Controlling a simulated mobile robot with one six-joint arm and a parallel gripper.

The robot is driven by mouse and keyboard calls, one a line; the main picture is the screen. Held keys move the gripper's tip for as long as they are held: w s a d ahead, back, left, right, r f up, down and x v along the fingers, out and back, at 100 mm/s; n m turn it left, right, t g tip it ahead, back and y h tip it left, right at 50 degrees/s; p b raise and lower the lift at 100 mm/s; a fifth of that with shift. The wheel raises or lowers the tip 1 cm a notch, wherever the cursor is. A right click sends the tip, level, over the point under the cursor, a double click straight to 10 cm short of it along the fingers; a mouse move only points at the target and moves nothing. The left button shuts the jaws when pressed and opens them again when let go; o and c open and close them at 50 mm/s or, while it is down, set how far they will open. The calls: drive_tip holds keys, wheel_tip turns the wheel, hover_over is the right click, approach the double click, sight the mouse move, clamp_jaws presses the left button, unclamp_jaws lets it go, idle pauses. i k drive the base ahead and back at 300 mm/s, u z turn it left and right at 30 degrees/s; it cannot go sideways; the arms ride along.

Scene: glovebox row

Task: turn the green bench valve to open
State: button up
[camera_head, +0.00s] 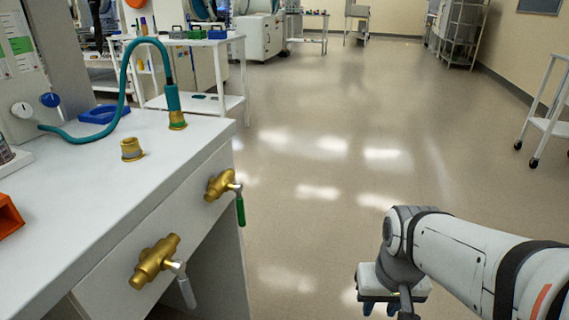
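The green bench valve (222,185) is a brass valve on the bench's front panel. Its green handle (240,210) hangs down on the valve's right side. A second brass valve (155,262) sits nearer on the same panel, with a grey handle (185,288) hanging down and slightly right. My gripper (380,309) is at the bottom right of the picture, over the floor. It is well to the right of both valves and touches neither. Its two bluish fingertips show apart with nothing seen between them.
The white bench (160,150) fills the left side, with a teal hose (122,90), a brass fitting (132,150), a blue tray (103,114) and an orange bin (8,215). A white cart (545,125) stands at the far right. The floor between is clear.

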sight(238, 187)
drive_tip(key=z, duration=0.3)
drive_tip(key=k, duration=1.15)
drive_tip(key=u, duration=0.45)
drive_tip(key=i, duration=0.95)
